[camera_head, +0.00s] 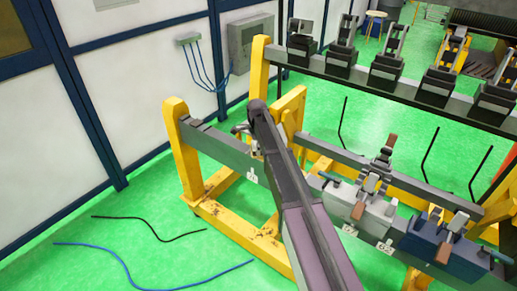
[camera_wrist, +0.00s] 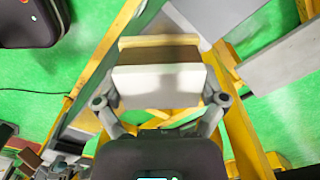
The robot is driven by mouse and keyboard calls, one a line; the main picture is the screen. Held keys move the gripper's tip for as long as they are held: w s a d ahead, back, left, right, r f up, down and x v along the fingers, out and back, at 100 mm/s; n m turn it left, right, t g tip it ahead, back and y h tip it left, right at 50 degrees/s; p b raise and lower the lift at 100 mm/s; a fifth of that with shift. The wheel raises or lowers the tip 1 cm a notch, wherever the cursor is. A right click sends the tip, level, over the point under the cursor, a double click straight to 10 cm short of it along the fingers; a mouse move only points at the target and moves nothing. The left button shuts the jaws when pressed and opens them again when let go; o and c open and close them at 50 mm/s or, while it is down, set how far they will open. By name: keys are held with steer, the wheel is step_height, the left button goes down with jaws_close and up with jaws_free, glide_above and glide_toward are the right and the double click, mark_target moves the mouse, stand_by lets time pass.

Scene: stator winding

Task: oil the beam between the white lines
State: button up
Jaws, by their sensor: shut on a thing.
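A long grey beam (camera_head: 222,147) lies across a yellow trestle in the head view, partly hidden behind my arm. Small white marks (camera_head: 251,176) show on its front side; I cannot make out clear white lines on its top. My gripper (camera_wrist: 160,100) is shut on a pale block (camera_wrist: 160,82) with a tan layer at its far side in the wrist view. The block sits between both fingers. In the head view my gripper is mostly hidden by my arm near the beam, and I cannot tell whether the block touches the beam.
A grey clamp unit (camera_head: 352,212) and a blue clamp unit (camera_head: 440,252) sit along the beam to the right. Several dark clamps line a rear rail (camera_head: 400,92). The yellow trestle (camera_head: 183,150) rises at the beam's left end. A blue cable (camera_head: 110,262) lies on open green floor.

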steer(key=shift+w+a, duration=0.1)
steer(key=shift+w+a+f, duration=0.1)
steer(key=shift+w+a, duration=0.85)
steer(key=shift+a, duration=0.2)
steer(key=shift+r+p, duration=2.95)
steer(key=shift+r, duration=0.05)
step_height(320, 180, up, 3)
steer(key=p, duration=0.3)
